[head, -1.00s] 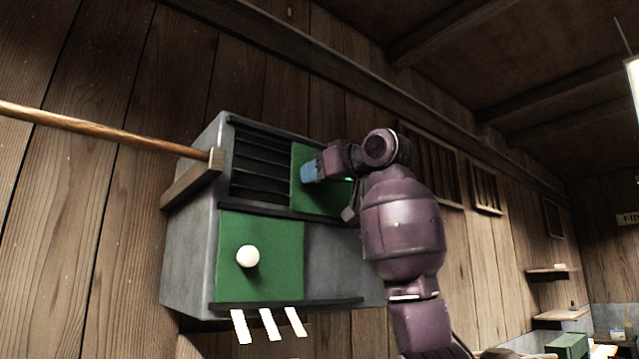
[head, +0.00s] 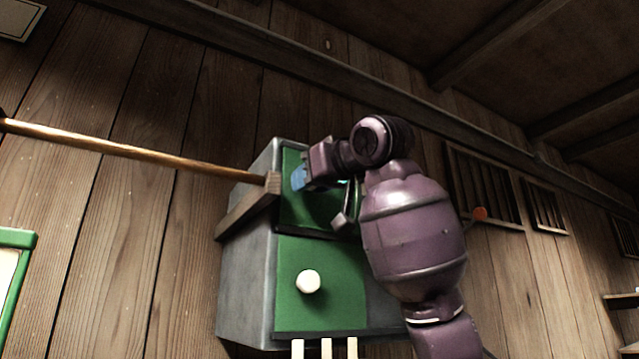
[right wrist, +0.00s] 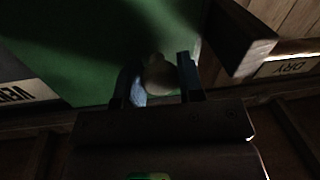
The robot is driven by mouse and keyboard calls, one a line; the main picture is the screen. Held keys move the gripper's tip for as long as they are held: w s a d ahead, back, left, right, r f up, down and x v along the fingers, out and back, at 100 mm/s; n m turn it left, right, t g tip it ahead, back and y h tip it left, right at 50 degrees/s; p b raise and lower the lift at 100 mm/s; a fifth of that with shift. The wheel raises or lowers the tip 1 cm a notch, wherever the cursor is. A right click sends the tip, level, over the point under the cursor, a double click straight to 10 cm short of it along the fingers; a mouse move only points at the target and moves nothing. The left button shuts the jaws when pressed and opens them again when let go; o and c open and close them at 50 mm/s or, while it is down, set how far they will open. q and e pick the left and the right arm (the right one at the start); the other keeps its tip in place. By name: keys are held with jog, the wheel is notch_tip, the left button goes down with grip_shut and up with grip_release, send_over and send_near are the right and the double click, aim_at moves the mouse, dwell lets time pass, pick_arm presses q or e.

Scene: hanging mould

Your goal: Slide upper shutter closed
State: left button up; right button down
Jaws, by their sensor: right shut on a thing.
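The upper shutter (head: 318,212) is a green panel at the top of the grey box (head: 247,285) on the wall. It covers the left part of the upper opening, and no dark slats show there. My right gripper (head: 299,173) is at the shutter's upper part in the head view. In the right wrist view, its two fingers (right wrist: 160,85) are shut on a pale round knob (right wrist: 158,74) in front of the green panel. The right part of the upper opening is hidden behind my right arm. My left gripper is not in view.
A lower green shutter (head: 345,300) with a white knob (head: 308,281) sits below. A wooden bracket (head: 248,207) and a long pole (head: 130,152) stand at the box's left side. White strips (head: 326,348) hang under the box. A green-framed board (head: 14,275) is at far left.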

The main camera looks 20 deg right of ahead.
jog(key=shift+a, duration=0.1)
jog(key=c, duration=1.1)
grip_release()
jog(key=o, duration=0.3)
jog(key=shift+s+a, duration=0.1)
jog(key=shift+a, duration=0.15)
jog(key=shift+o, duration=0.2)
jog(key=shift+d, duration=0.1)
jog(key=shift+d, duration=0.1)
jog(key=b+v, duration=0.2)
jog(key=v, duration=0.8)
jog(key=shift+s, duration=0.35)
